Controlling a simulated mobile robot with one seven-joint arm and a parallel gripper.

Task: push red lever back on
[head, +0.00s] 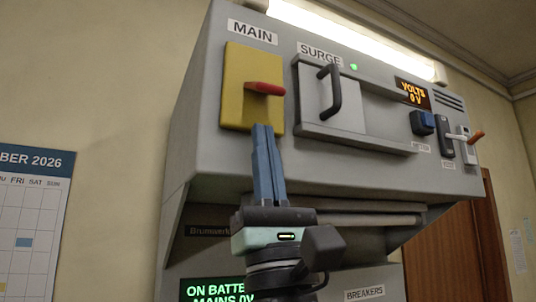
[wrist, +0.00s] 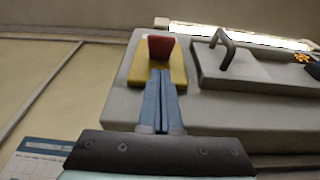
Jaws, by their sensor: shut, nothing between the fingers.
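The red lever (head: 265,89) sticks out from a yellow plate (head: 238,70) under the label MAIN, on the upper left of the grey console. In the head view it points right and toward me. In the wrist view the red lever (wrist: 161,47) shows end-on, just beyond my fingertips. My gripper (head: 263,128) is shut and empty, with its blue fingers pointing up. Its tips are just below the lever in the head view, in front of the plate's lower part. I cannot tell whether they touch the lever. The gripper also shows in the wrist view (wrist: 160,72).
A SURGE cover (head: 350,105) with a dark handle (head: 331,92) is right of the lever. A lower screen (head: 218,290) reads MAINS 0V.

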